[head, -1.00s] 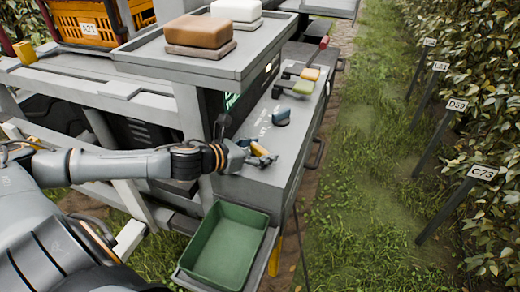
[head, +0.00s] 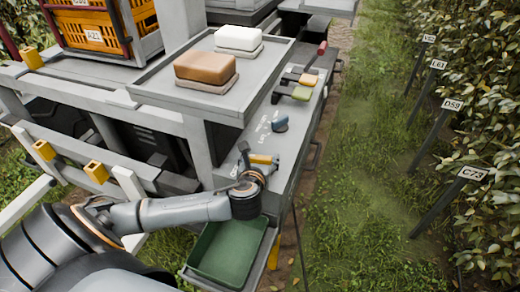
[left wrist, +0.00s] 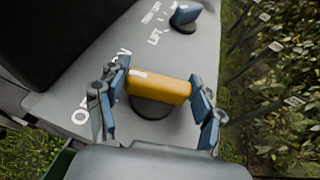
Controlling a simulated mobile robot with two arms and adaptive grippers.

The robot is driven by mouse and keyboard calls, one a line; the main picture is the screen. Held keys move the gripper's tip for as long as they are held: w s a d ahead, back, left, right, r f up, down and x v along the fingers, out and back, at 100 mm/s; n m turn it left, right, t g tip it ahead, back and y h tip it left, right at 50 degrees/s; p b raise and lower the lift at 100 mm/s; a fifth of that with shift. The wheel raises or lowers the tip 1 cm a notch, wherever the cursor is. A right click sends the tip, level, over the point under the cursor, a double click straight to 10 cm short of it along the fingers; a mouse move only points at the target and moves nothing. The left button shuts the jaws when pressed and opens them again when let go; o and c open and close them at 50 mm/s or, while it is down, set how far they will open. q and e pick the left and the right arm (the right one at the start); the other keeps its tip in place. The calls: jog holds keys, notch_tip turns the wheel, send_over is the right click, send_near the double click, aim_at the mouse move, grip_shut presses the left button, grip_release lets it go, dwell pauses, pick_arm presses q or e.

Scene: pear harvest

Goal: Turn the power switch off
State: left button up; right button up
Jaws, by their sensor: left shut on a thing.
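The power switch is a yellow bar-shaped knob (head: 262,159) on a dark round base on the grey control panel (head: 297,150). In the left wrist view the knob (left wrist: 158,87) lies nearly level across the picture. My left gripper (left wrist: 160,95) has a blue-padded finger at each end of the knob and is shut on it. In the head view the left gripper (head: 260,168) is partly hidden by its own wrist. White letters beside the knob are partly covered by a finger, so the full marking cannot be read. My right gripper is not in view.
A blue knob (head: 280,124) with a LIFT label stands farther along the panel, before green (head: 301,93), yellow (head: 308,79) and red (head: 322,47) handles. A shelf (head: 150,95) with two blocks overhangs at left. A green tray (head: 262,262) sits below.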

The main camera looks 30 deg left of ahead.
pick_arm(q)
jog(key=n+g+y+p, duration=0.1)
jog(key=n+y+p, duration=0.1)
jog(key=shift+d+r+n+g+y+p, duration=0.1)
jog(key=shift+r+n+g+y+p, duration=0.05)
jog(key=shift+n+g+y+p, duration=0.65)
jog(key=shift+n+y, duration=0.1)
jog(key=shift+f, duration=0.2)
jog(key=o, duration=1.2)
jog(key=shift+c, duration=0.2)
